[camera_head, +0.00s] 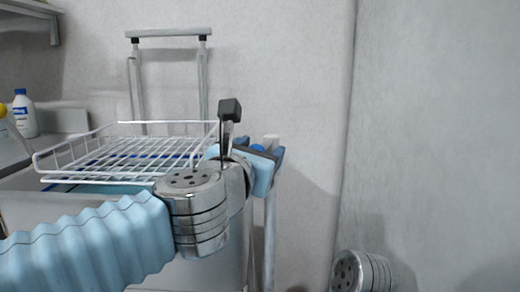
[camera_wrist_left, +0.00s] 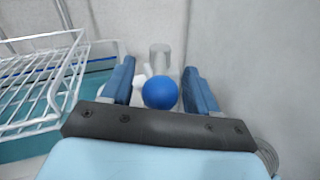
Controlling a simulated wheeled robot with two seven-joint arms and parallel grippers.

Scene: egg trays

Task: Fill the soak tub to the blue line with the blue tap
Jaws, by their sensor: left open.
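The blue tap's round blue knob (camera_wrist_left: 160,93) shows between the two blue fingers of my left gripper (camera_wrist_left: 159,70) in the left wrist view. The gripper is open, with a finger on each side and gaps visible. A small white part and a grey cylinder (camera_wrist_left: 160,56) stand behind the knob. In the head view my left gripper (camera_head: 262,151) is at the tub's right end, and the knob (camera_head: 257,148) is mostly hidden. The soak tub (camera_head: 60,206) lies under the rack, with a teal surface (camera_head: 95,188) and a blue line (camera_head: 52,187) inside; the level against the line is unclear. My right gripper is out of view.
A white wire rack (camera_head: 128,143) sits over the tub, left of my left gripper. A metal handle frame (camera_head: 168,33) stands behind it. A white bottle (camera_head: 24,114) is at far left. Walls close off the back and right.

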